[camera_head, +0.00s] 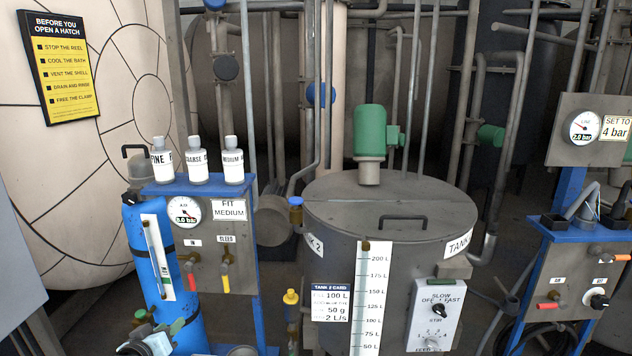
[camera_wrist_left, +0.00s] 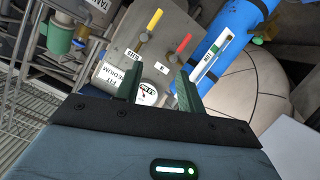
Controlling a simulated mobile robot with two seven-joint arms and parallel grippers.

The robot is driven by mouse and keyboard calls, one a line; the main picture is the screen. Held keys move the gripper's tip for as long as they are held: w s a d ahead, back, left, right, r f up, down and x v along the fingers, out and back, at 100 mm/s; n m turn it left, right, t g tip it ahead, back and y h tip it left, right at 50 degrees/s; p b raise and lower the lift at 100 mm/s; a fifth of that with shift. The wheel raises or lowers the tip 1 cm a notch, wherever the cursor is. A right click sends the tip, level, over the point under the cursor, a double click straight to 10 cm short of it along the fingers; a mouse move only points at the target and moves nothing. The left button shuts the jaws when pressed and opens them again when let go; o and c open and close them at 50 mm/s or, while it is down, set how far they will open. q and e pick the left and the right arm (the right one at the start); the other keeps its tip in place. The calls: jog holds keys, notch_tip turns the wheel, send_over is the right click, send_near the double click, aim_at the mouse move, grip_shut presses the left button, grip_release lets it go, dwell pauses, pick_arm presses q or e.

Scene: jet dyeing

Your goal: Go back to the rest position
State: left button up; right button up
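My left gripper (camera_head: 159,322) shows low at the left of the head view, in front of the blue cylinder (camera_head: 168,270) and below the left gauge panel. In the left wrist view its two dark green fingers (camera_wrist_left: 158,88) stand apart with nothing between them. The panel with its gauge, red handle and yellow handle lies beyond the fingertips. My right gripper cannot be made out in either view.
The left blue stand holds a gauge panel (camera_head: 218,240) and three white bottles (camera_head: 198,160). A grey tank (camera_head: 400,222) with a level scale stands in the middle. Another blue stand (camera_head: 565,275) is at the right. A yellow-black sign (camera_head: 58,68) hangs on the large shell.

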pick_arm(q)
jog(key=s+d+f+m+g, duration=0.1)
jog(key=s+d+f+m, duration=0.3)
jog(key=s+f, duration=0.5)
jog(key=s+d+f+m+g, duration=0.25)
jog(key=s+f, duration=0.45)
jog(key=s, duration=0.5)
jog(key=s+d+f+g, duration=0.1)
jog(key=s+d, duration=0.3)
jog(key=s, duration=0.8)
jog(key=s+d+f+g, duration=0.1)
jog(key=s+d, duration=0.3)
jog(key=s, duration=0.8)
jog(key=shift+s+d+f+n+h, duration=0.25)
jog(key=shift+f+n+h, duration=0.2)
jog(key=shift+f, duration=0.25)
pick_arm(e)
jog(key=shift+s+a+f, duration=0.15)
jog(key=shift+s+f, duration=0.65)
jog(key=shift+s, duration=0.3)
